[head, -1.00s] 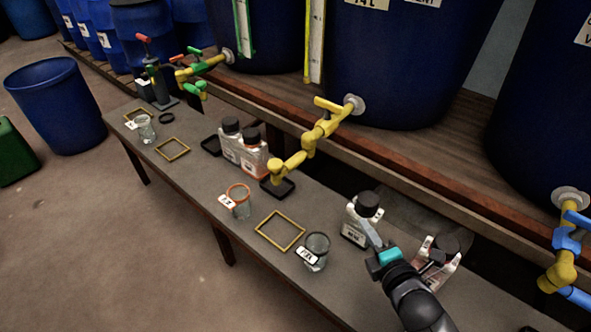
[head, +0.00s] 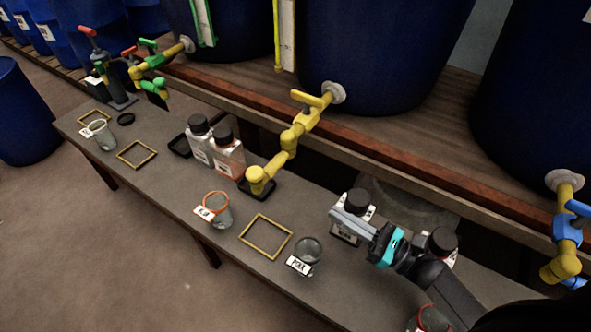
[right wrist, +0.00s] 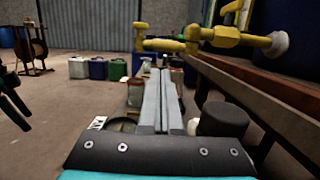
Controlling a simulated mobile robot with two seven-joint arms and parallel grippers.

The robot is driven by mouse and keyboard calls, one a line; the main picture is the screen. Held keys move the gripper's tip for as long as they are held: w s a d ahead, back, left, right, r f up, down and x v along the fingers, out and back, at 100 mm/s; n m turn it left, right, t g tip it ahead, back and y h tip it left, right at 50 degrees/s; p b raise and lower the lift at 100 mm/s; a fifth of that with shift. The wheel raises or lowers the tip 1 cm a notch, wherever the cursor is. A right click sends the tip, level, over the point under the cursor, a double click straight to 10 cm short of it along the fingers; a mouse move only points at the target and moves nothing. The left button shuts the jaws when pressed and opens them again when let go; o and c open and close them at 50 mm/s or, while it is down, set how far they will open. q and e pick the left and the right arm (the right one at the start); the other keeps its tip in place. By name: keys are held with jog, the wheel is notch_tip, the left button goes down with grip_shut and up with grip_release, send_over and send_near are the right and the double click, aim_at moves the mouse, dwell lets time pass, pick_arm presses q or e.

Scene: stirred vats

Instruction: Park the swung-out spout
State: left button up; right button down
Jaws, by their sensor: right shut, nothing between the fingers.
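The middle vat's yellow spout (head: 289,140) is jointed and reaches out from the vat over the bench. Its round end (head: 257,178) stands above a small black tray (head: 262,193). Its yellow handle (head: 308,98) sits near the vat wall. The spout also shows in the right wrist view (right wrist: 185,45), beyond and above my fingers. My right gripper (head: 336,214) is shut and empty.
On the bench stand an orange-rimmed beaker (head: 217,210), a glass beaker (head: 308,252), a yellow frame (head: 266,237) and two capped bottles (head: 228,158) just behind the spout end. The ledge (head: 395,165) runs behind. A blue-handled spout (head: 566,235) is at the right.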

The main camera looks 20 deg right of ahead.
send_near(272, 170)
jog(key=f+x, duration=0.1)
jog(key=x, duration=0.4)
pick_arm(q)
jog(key=shift+w+d+r+b, duration=0.15)
jog(key=shift+r+b, duration=0.1)
jog(key=shift+r, duration=0.25)
jog(key=shift+w+a+r+b, duration=0.1)
jog(key=shift+w+r+b, duration=0.1)
jog(key=shift+r, duration=0.25)
pick_arm(e)
jog(key=shift+w+a, duration=0.35)
jog(key=shift+w, duration=0.2)
pick_arm(q)
jog(key=shift+s, duration=0.15)
jog(key=shift+d+f, duration=0.1)
pick_arm(e)
jog(key=shift+a, duration=0.1)
